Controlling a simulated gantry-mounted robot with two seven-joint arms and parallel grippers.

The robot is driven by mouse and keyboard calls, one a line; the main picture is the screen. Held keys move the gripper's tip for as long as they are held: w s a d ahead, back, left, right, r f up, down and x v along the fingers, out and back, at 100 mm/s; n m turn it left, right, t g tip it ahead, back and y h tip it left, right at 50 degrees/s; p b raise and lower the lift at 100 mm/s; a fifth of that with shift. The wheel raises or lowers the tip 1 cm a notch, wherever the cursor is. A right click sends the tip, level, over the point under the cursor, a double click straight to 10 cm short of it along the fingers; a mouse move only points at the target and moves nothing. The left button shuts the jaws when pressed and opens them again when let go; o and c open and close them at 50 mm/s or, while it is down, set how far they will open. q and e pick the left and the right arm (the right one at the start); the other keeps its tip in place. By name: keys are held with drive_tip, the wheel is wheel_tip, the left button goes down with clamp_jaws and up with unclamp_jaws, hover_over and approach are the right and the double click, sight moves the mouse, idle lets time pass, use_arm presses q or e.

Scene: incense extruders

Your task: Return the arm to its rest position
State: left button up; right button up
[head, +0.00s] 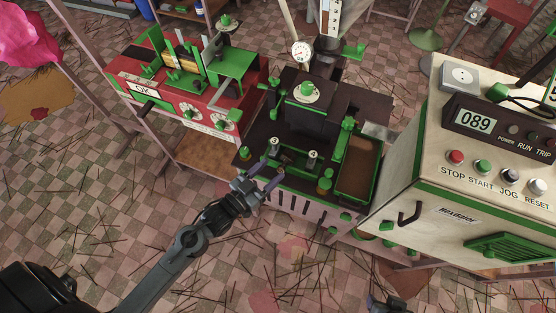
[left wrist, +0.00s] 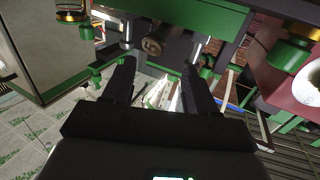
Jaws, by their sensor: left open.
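My left arm comes in from the lower left of the head view. Its gripper (head: 271,172) is open at the front edge of the dark, green-trimmed extruder (head: 305,120). In the left wrist view the two dark fingers (left wrist: 160,78) stand apart with nothing held between them. A round brownish knob or nozzle (left wrist: 152,47) of the machine lies just beyond the fingertips; contact cannot be judged. A dark part at the bottom edge of the head view looks like my right gripper (head: 388,302), mostly cut off.
A red machine (head: 185,95) stands at the left and a cream control cabinet (head: 450,185) reading 089 at the right. A brown-filled tray (head: 358,165) sits on the extruder's right side. The checkered floor (head: 120,200), strewn with thin sticks, is open at lower left.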

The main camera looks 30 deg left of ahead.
use_arm(q)
drive_tip(key=s+r+g+y+p, duration=0.1)
drive_tip(key=s+r+g+p, duration=0.15)
drive_tip(key=r, duration=0.25)
drive_tip(key=s+a+f+n+g+y+p, duration=0.1)
drive_tip(key=s+f+g+y, duration=0.1)
drive_tip(key=s+g, duration=0.45)
drive_tip(key=s+a+f+g+y+p, duration=0.1)
drive_tip(key=s+a+g+y, duration=0.1)
drive_tip(key=s+g, duration=0.45)
wheel_tip(320, 180, up, 37)
drive_tip(key=s+t+p, duration=0.2)
drive_tip(key=p, duration=3.5)
wheel_tip(320, 180, down, 54)
drive_tip(key=b, duration=5.4)
drive_tip(key=shift+w, duration=0.25)
drive_tip(key=shift+d+r, duration=0.1)
drive_tip(key=shift+r, duration=0.05)
